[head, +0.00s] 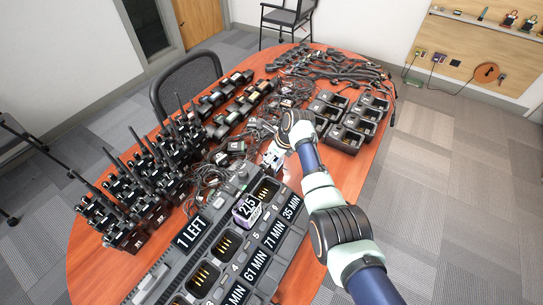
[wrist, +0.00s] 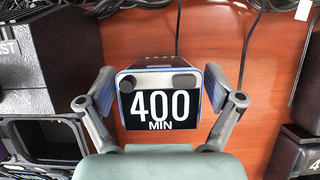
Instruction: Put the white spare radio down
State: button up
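A boxy unit (wrist: 160,105) with a black "400 MIN" display, pale rim and blue edges is between the two fingers of my gripper (wrist: 159,88) in the wrist view. The fingers close on its left and right sides. In the head view my gripper (head: 272,160) is over the middle of the table, just beyond the charger (head: 163,273), with a small pale shape at its tips. I cannot tell whether the unit touches the table. No antenna shows on it.
A unit marked "275" (head: 247,208) sits in the charger. Black radios with antennas (head: 135,190) stand at left. Empty black cradles (head: 352,137) are at right, cables (head: 335,70) at the back. Bare red tabletop (wrist: 200,35) shows around the held unit.

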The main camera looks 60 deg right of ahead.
jog(key=shift+r, duration=0.1)
jog(key=shift+s+r, duration=0.1)
jog(key=shift+r, duration=0.25)
jog(key=p+v, duration=0.5)
jog(key=v, duration=0.6)
jog(key=shift+r+p, duration=0.25)
jog(key=shift+p, duration=0.1)
